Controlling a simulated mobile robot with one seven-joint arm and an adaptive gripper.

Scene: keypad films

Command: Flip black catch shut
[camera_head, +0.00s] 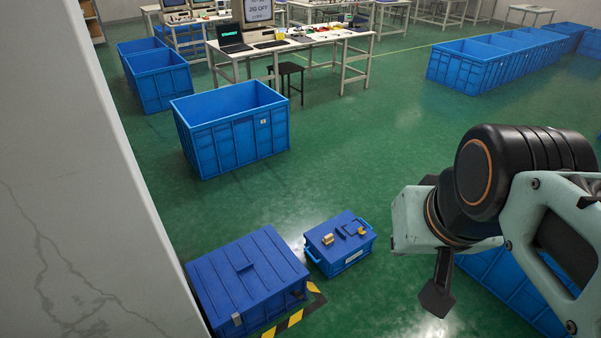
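A large blue lidded box (240,270) sits on the green floor at the lower middle, with its lid down. A small grey catch (237,319) shows at its near edge. A smaller blue box (325,256) stands just right of it, with small yellow pieces (328,239) and a dark blue piece on top. I cannot make out a black catch on either box. My gripper (437,294) hangs at the right, pointing down, apart from both boxes. Only a dark finger shape shows, so its opening cannot be read. Nothing is seen held in it.
A blue open crate (508,286) is partly behind my arm at lower right. Another open crate (232,140) stands beyond the boxes. A pale cracked wall or pillar (75,200) blocks the left. Yellow-black floor tape (295,317) lies by the large box. Green floor between is clear.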

